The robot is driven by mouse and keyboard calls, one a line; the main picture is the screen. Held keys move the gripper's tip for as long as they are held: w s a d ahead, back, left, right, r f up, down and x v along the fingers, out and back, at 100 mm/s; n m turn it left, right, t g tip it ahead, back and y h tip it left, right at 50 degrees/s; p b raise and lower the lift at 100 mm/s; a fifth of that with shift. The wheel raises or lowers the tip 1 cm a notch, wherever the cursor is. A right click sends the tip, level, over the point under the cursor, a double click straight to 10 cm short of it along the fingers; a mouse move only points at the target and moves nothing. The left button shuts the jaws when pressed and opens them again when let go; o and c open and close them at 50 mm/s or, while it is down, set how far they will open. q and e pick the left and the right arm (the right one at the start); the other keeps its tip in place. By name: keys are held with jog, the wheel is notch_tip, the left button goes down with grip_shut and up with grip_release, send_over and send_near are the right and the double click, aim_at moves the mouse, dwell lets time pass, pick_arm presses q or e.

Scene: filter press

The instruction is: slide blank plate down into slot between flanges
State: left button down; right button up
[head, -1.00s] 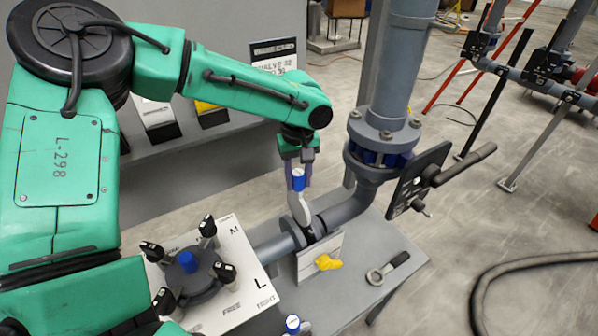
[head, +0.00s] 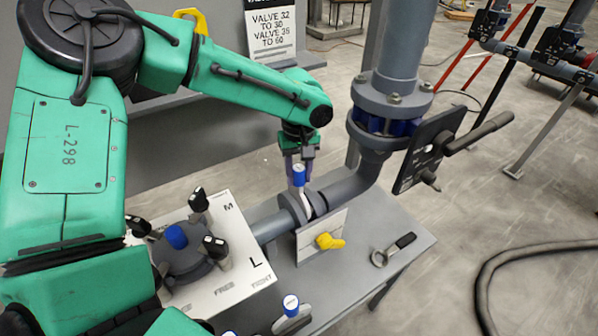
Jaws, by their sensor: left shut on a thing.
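My left gripper (head: 299,160) points down over the pipe and is shut on the blue handle (head: 299,176) of the blank plate. The pale grey blank plate (head: 306,197) hangs below the handle, upright. Its lower part is hidden at the gap between the left flange (head: 290,207) and the right flange (head: 318,204); I cannot tell how deep it sits. My right gripper is not in view.
A white panel with a yellow lever (head: 329,241) stands in front of the flanges. A ring-ended tool (head: 393,250) lies on the grey table (head: 350,290). A black panel with a lever (head: 430,150) is at right.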

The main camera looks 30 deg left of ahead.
aim_at(299, 184)
pick_arm(q)
jog(key=shift+f+b, duration=1.3)
jog(key=shift+f, duration=0.85)
jog(key=shift+c, duration=1.9)
grip_release()
jog(key=shift+r, duration=0.1)
jog(key=shift+r, duration=0.35)
notch_tip(299, 184, up, 14)
jog(key=shift+f+b, duration=0.1)
jog(key=shift+b, duration=0.85)
